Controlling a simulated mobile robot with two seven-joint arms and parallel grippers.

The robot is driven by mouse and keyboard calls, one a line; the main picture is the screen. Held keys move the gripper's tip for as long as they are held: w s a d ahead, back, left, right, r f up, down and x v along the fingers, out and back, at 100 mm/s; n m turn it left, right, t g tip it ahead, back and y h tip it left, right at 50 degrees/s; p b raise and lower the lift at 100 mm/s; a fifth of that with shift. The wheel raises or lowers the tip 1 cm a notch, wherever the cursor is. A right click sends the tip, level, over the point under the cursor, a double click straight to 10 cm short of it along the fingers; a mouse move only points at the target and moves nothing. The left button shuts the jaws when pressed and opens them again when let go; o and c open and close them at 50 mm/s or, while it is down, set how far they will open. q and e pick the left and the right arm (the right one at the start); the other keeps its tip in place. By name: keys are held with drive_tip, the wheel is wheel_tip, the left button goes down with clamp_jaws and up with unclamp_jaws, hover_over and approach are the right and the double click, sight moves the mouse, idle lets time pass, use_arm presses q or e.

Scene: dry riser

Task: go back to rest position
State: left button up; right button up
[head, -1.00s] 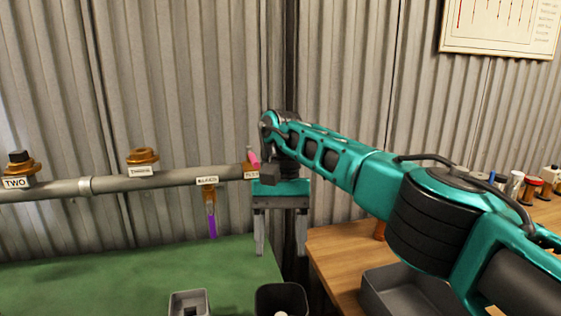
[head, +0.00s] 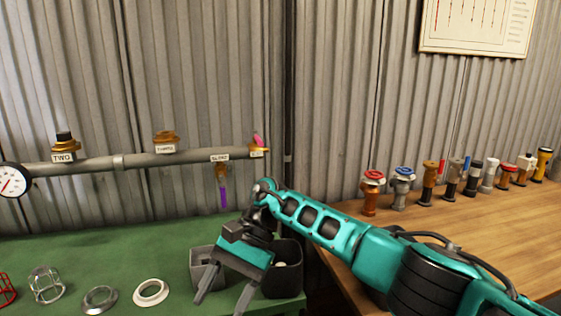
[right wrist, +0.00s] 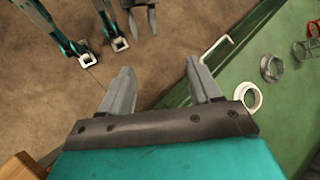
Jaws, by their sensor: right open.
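My right arm comes in from the right in the head view. Its gripper (head: 222,292) is open and empty, tilted downward in front of the two dark bins near the green bench's right end. In the right wrist view the two fingers (right wrist: 160,88) stand wide apart with nothing between them. Brown floor and the edge of the green bench (right wrist: 190,115) show beyond them. My left gripper is not in the head view. A pair of gripper fingers (right wrist: 142,20) shows at the top of the right wrist view; I take it for my left gripper, its jaw state unclear.
A grey pipe (head: 135,160) with labelled fittings and a gauge (head: 12,181) runs above the green bench. A white ring (head: 151,292), a metal ring (head: 100,299) and wire cages lie on the bench. Several valves stand on the wooden table (head: 470,225).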

drive_tip(key=s+a+m+y, duration=0.6)
drive_tip(key=a+m+y, duration=0.3)
drive_tip(key=m+y, duration=0.2)
drive_tip(key=w+d+f+m+t+h, duration=0.1)
drive_tip(key=w+d+f+m+t, duration=0.1)
drive_tip(key=d+m+t, duration=0.65)
drive_tip(key=w+d+f+m+t+p, duration=0.15)
drive_tip(key=m+t, duration=0.45)
drive_tip(key=m, duration=0.8)
drive_tip(key=w+d+f+m+t+h+b, duration=0.15)
drive_tip(key=d+m+t, duration=0.25)
drive_tip(key=m+t, duration=0.6)
drive_tip(key=s+d+f+m+g+h, duration=0.3)
drive_tip(key=s+d+f+m+h, duration=0.3)
drive_tip(key=d+m, duration=0.5)
drive_tip(key=s+d+f+m+g+h+p, duration=0.1)
drive_tip(key=s+d+f+m+g+h, duration=0.3)
drive_tip(key=s+d+f+m, duration=0.5)
drive_tip(key=d+f+m+h, duration=0.1)
drive_tip(key=d+m+h, duration=0.1)
drive_tip(key=m, duration=0.1)
drive_tip(key=shift+d+f, duration=0.25)
drive_tip(key=shift+d, duration=0.05)
